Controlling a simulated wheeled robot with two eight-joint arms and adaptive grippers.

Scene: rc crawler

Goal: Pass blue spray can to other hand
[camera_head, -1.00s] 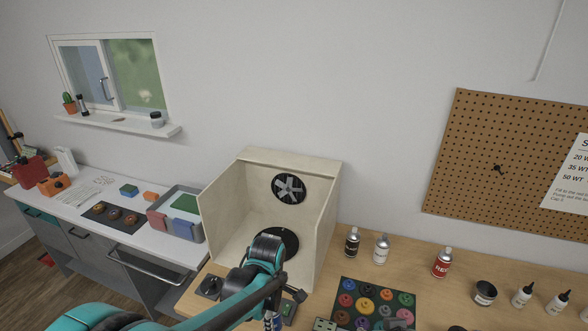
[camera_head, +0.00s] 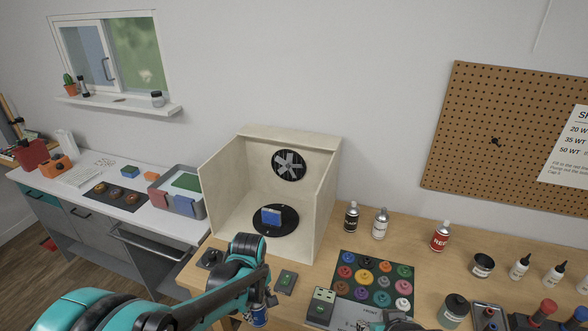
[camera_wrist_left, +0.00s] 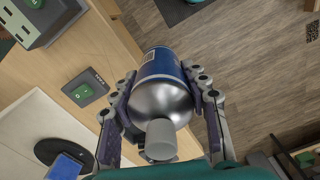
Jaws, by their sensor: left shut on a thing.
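The blue spray can (camera_wrist_left: 160,65) is between the two fingers of my left gripper (camera_wrist_left: 162,88), which is shut on its sides. Its silver shoulder and pale cap face the left wrist camera. In the head view, the blue can (camera_head: 259,317) shows low under my left gripper (camera_head: 258,300), in front of the workbench's front edge. The wrist view shows the floor below and to the right of it. A dark and teal arm part shows at the bottom edge of the head view, perhaps my right gripper (camera_head: 393,322); its fingers cannot be made out.
A spray booth (camera_head: 325,205) with a blue block (camera_head: 271,216) on its black turntable (camera_head: 288,228) stands behind. Black (camera_head: 351,217), white (camera_head: 380,223) and red (camera_head: 440,236) cans stand at the bench's back. A paint tray (camera_head: 375,280) and a green-button switch (camera_head: 286,282) lie nearer.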

